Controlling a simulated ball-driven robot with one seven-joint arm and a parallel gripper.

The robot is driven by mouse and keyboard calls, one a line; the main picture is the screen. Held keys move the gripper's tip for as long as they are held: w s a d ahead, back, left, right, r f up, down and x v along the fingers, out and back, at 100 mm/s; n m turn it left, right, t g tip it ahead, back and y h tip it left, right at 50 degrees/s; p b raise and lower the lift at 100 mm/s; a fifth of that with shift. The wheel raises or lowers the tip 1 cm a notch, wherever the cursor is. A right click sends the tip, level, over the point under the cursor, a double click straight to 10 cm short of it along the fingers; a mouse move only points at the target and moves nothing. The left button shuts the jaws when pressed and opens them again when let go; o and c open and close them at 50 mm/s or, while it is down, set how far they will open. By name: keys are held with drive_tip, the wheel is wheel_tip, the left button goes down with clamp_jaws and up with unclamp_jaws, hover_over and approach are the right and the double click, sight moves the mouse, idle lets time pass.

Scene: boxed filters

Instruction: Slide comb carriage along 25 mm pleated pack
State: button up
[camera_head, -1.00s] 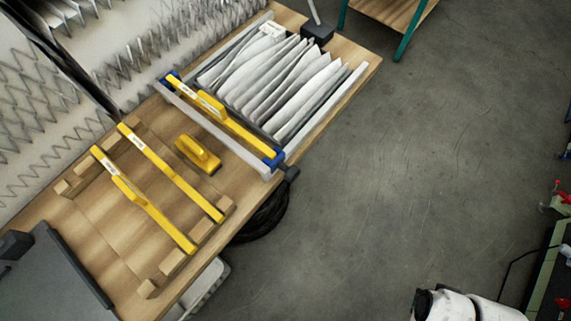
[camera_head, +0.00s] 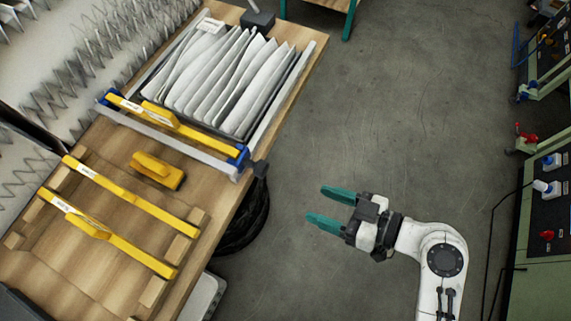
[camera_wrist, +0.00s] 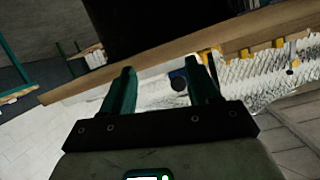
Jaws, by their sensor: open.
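The pleated pack (camera_head: 225,75) of white folds lies in a metal frame on the wooden table, at the upper left of the head view. A yellow comb carriage (camera_head: 170,122) with blue ends spans the frame's near end, at the end of the folds. Two more yellow bars, an upper one (camera_head: 130,196) and a lower one (camera_head: 105,235), rest on wooden supports nearer the front. My gripper (camera_head: 325,207) is open and empty, over the floor to the right of the table and apart from everything. Its teal fingers (camera_wrist: 163,92) also show in the wrist view.
A small yellow block with a grip (camera_head: 158,171) lies between the frame and the bars. Green machines (camera_head: 545,190) stand at the right. The floor between is clear.

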sight(266, 170)
drive_tip(key=w+a+r+n+y+p, duration=0.1)
drive_tip(key=a+r, duration=0.1)
drive_tip(key=a, duration=0.2)
drive_tip(key=w+a+r+y+p, duration=0.1)
drive_tip(key=w+a+r, duration=0.1)
drive_tip(key=a, duration=0.2)
drive_tip(key=w+a+r+n+t+y+p, duration=0.1)
drive_tip(key=a, duration=0.3)
drive_tip(key=shift+w+r+n+y, duration=0.15)
drive_tip(key=shift+r+n+y, duration=0.15)
drive_tip(key=shift+r+y, duration=0.1)
drive_tip(key=shift+w+a+f, duration=0.15)
drive_tip(key=shift+w+a, duration=0.05)
drive_tip(key=shift+a, duration=0.4)
clamp_jaws()
